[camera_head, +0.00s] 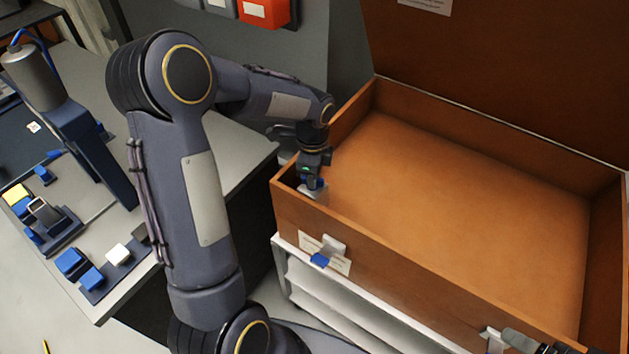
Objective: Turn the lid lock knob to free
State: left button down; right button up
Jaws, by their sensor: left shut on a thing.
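A large brown wooden box (400,262) stands on a white-edged stand, its lid (500,65) raised at the back. My left gripper (314,178) points down at the box's left front corner. It is shut on a small blue knob (318,184) above a pale base (313,194); the fingers hide most of the knob, so its turn angle cannot be read. I take this to be the lid lock knob. A dark grey part at the bottom right edge seems to be of my right arm; its fingers do not show clearly.
A pale latch (494,339) is further right. The left workbench (240,160) holds blue blocks (70,262) and a grey cylinder device (35,78). The box interior looks empty.

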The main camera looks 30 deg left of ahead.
dwell(0.3)
pick_arm(q)
jog(key=n, duration=0.2)
jog(key=shift+n, duration=0.3)
jog(key=shift+n+b, duration=0.35)
jog(key=shift+n, duration=0.85)
jog(key=shift+n, duration=2.3)
jog(key=n, duration=0.4)
jog(key=shift+b, duration=0.3)
jog(key=c, duration=1.4)
grip_release()
